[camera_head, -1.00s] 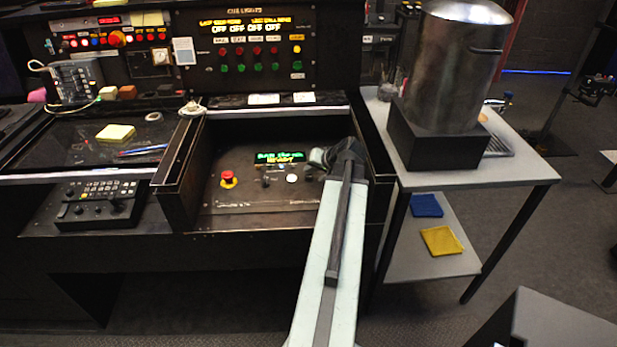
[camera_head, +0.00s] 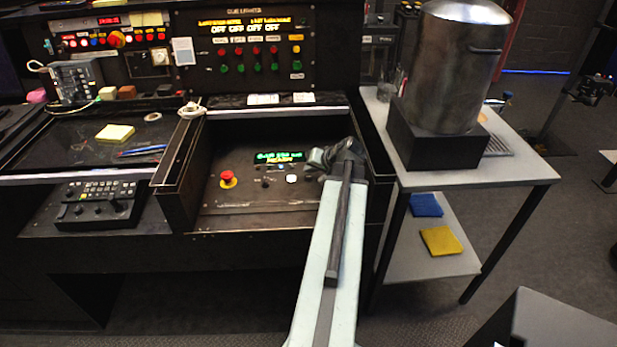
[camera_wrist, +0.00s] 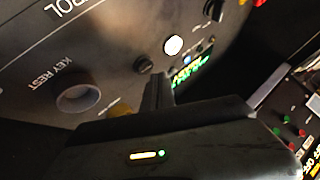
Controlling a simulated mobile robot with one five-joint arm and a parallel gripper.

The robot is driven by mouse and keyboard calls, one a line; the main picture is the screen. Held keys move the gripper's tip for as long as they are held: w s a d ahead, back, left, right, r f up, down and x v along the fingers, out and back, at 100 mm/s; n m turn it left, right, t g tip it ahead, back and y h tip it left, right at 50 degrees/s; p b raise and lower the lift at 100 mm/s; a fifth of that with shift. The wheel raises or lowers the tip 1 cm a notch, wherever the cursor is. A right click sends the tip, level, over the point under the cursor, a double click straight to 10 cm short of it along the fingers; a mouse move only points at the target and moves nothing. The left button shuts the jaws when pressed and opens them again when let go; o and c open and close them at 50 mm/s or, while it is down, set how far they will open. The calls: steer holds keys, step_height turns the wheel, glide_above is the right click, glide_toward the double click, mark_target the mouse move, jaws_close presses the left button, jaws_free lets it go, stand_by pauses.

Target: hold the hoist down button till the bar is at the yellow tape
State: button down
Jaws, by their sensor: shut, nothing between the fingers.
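The hoist control panel (camera_head: 250,197) lies in the desk recess. It carries a red mushroom button (camera_head: 228,178), a white button (camera_head: 291,178) and a small lit display (camera_head: 279,157). In the wrist view I see the white button (camera_wrist: 172,45), a dark knob (camera_wrist: 143,63) and a round key rest (camera_wrist: 77,97). My gripper (camera_head: 318,158) is over the panel's right part. Its shut, empty fingers (camera_wrist: 157,88) point toward the dark knob and white button; contact cannot be told. No label reading hoist down is legible, and I cannot make out the bar or yellow tape.
A dark side wall (camera_head: 178,170) bounds the recess on the left. A cue light panel (camera_head: 250,50) stands behind. On the right, a metal urn (camera_head: 455,75) stands on a black box on a grey table (camera_head: 535,170). A small keypad controller (camera_head: 98,203) lies left.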

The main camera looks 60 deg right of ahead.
steer(key=shift+f+b, duration=0.4)
